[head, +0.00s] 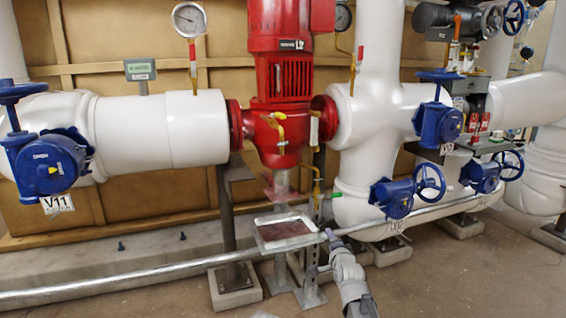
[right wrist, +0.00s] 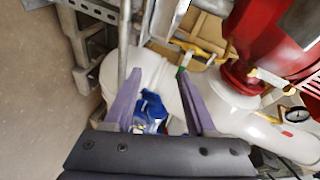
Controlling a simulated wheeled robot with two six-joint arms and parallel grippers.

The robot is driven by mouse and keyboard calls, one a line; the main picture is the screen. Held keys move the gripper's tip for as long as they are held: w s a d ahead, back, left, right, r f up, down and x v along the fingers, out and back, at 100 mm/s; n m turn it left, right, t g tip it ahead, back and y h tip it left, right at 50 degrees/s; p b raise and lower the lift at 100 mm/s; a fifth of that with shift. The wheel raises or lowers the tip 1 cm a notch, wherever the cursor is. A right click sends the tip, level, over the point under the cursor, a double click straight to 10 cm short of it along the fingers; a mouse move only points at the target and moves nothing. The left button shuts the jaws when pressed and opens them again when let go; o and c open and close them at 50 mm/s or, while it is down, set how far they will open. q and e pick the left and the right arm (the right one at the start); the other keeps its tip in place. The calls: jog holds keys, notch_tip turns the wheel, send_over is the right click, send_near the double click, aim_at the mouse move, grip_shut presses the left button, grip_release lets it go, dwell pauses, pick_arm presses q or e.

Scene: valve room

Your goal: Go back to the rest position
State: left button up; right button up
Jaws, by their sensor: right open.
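My right arm comes in from the bottom of the head view, right of centre. Its gripper (head: 331,237) is beside the right edge of the small metal tray (head: 262,246) below the red pump (head: 282,95). In the right wrist view, the two purple fingers of my right gripper (right wrist: 159,78) stand apart. I see nothing held between them. A blue valve (right wrist: 150,106) and white pipe show beyond the fingers. My left gripper is not in view.
A long steel pipe (head: 130,275) runs low across the front. White pipes with blue valve handwheels stand left (head: 45,165) and right (head: 398,196). Metal posts (head: 310,270) stand beside the tray. Bare floor (head: 460,280) lies at the lower right.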

jog(key=s+a+f+n+g+y+p, duration=0.1)
jog(key=s+a+f+n+g+p, duration=0.2)
jog(key=s, duration=0.4)
jog(key=s+a+f+n+g+p, duration=0.2)
jog(key=s+a+f+n+g, duration=0.15)
jog(key=s+a+n, duration=0.25)
jog(key=s+n+g+h+p, duration=0.4)
jog(key=s+n+g, duration=0.5)
jog(key=s, duration=1.4)
notch_tip(320, 180, up, 38)
jog(key=y+p, duration=0.1)
jog(key=p, duration=3.8)
jog(key=shift+s+a, duration=0.3)
jog(key=shift+s, duration=0.1)
jog(key=shift+a, duration=0.1)
